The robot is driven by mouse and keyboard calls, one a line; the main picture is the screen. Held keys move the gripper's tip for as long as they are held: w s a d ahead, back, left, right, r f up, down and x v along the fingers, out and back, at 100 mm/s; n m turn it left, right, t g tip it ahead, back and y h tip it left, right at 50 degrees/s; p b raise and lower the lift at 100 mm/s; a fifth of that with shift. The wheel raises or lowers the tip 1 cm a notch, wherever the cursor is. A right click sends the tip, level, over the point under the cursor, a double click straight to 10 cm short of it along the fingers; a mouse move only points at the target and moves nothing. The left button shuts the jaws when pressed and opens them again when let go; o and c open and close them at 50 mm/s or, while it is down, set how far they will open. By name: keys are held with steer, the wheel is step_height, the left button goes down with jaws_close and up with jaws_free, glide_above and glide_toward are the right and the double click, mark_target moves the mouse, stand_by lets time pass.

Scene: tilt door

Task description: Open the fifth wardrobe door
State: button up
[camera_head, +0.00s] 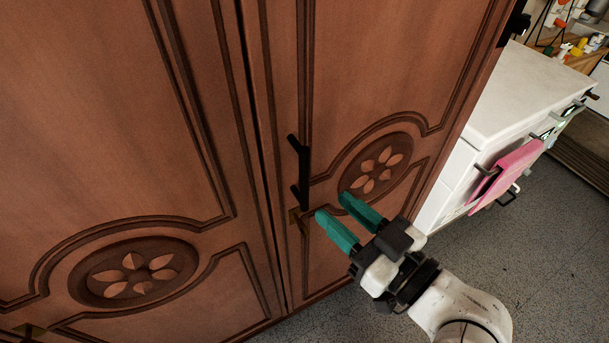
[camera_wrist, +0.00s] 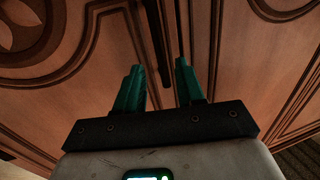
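The wardrobe's right-hand door (camera_head: 345,90) is brown wood with a carved flower oval, and it looks shut. My gripper (camera_head: 330,207) has teal fingers, spread apart and empty, just right of and below the handle in the head view. In the wrist view the dark handle (camera_wrist: 158,50) shows between and beyond the two fingers (camera_wrist: 158,75). Whether the fingers touch the door cannot be told.
Another carved wardrobe door (camera_head: 130,110) stands to the left, beside a narrow seam. A white counter (camera_head: 530,88) with a pink towel (camera_head: 506,176) stands right of the wardrobe. Grey speckled floor (camera_head: 545,260) is clear at lower right.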

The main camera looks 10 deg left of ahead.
mark_target(308, 185)
steer(key=p+x, duration=0.2)
steer(key=x, duration=0.6)
steer(key=shift+w+a, duration=0.15)
steer(key=shift+w, duration=0.05)
steer(key=shift+c, duration=0.2)
jaws_close()
